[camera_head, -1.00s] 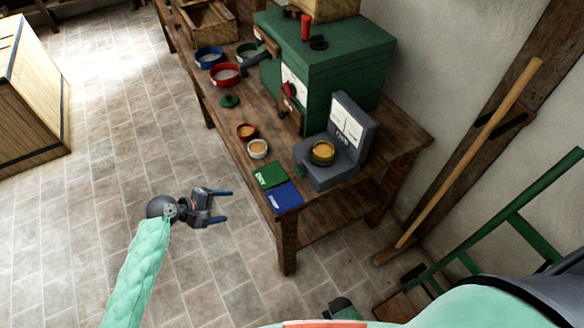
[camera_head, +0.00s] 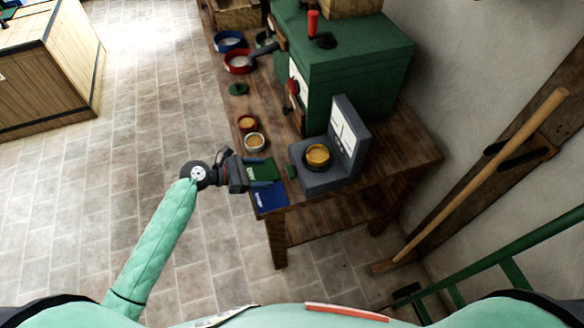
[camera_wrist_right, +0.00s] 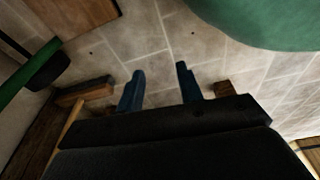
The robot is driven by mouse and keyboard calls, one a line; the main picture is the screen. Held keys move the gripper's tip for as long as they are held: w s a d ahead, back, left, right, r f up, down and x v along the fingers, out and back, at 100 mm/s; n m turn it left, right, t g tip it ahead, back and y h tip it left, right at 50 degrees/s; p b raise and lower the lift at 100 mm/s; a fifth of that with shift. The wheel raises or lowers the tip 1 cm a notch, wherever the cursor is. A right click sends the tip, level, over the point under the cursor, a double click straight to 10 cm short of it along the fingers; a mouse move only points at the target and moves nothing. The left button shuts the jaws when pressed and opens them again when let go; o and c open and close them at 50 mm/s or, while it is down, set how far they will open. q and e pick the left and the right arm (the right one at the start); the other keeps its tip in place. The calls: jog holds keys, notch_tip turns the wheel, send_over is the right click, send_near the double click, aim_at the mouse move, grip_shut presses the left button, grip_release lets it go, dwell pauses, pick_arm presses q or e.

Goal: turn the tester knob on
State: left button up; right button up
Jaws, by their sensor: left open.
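The tester (camera_head: 325,178) is a grey device with an upright dial panel (camera_head: 342,138) on the bench's near end. A yellow-filled cup (camera_head: 317,155) sits on its base. A small green knob (camera_head: 292,172) shows on the base's left side. My left gripper (camera_head: 270,172) is open over the green card (camera_head: 258,168), left of the knob and apart from it. Its fingers point right, toward the knob. My right gripper (camera_wrist_right: 160,72) shows in the right wrist view, fingers apart and empty above the tiled floor.
The wooden bench (camera_head: 410,165) also holds a blue card (camera_head: 271,196), two small cups (camera_head: 254,141), red and blue bowls (camera_head: 238,62) and a green machine (camera_head: 345,70) with a red knob. A broom handle (camera_head: 490,165) leans at right. Tiled floor is free at left.

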aim_at(288, 172)
pick_arm(q)
jog(key=shift+w+d, duration=0.15)
jog(key=shift+d, duration=0.15)
jog(key=p+x, duration=0.2)
jog(key=x, duration=0.4)
jog(key=shift+w+d+f+p, duration=0.1)
jog(key=shift+d+f+p, duration=0.2)
jog(key=shift+f, duration=0.05)
pick_arm(e)
jog(key=s+d+f, duration=0.1)
jog(key=s, duration=0.5)
jog(key=shift+s+d+f, duration=0.15)
jog(key=shift+s+f, duration=0.05)
jog(key=shift+f, duration=0.05)
pick_arm(q)
jog(key=c, duration=1)
pick_arm(e)
jog(key=shift+s, duration=0.1)
